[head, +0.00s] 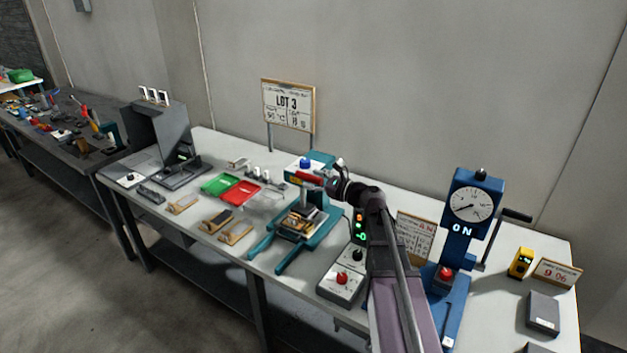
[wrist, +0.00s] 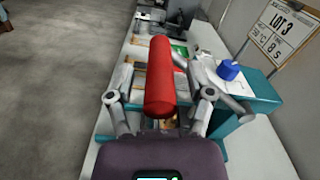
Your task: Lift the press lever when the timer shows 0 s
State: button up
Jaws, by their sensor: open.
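The teal press (head: 322,222) stands mid-table, with flat wooden pieces under its head. Its lever has a thick red grip (wrist: 161,75). The red grip also shows small in the head view (head: 305,177). My gripper (wrist: 160,62) is open, one finger on each side of the red grip; I cannot tell whether either touches it. In the head view my gripper (head: 322,181) is at the press head. A dark display (head: 360,226) beside my arm shows a small red figure and a green figure that looks like 0. My arm partly hides it.
A control box (head: 343,280) with a red knob stands at the front. A blue machine (head: 459,240) with a dial and ON stands right of my arm. Green (head: 220,184) and red trays (head: 241,192) lie left. The LOT 3 sign (head: 288,105) stands behind, near the wall.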

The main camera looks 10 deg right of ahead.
grip_shut()
jog(key=shift+r, duration=0.15)
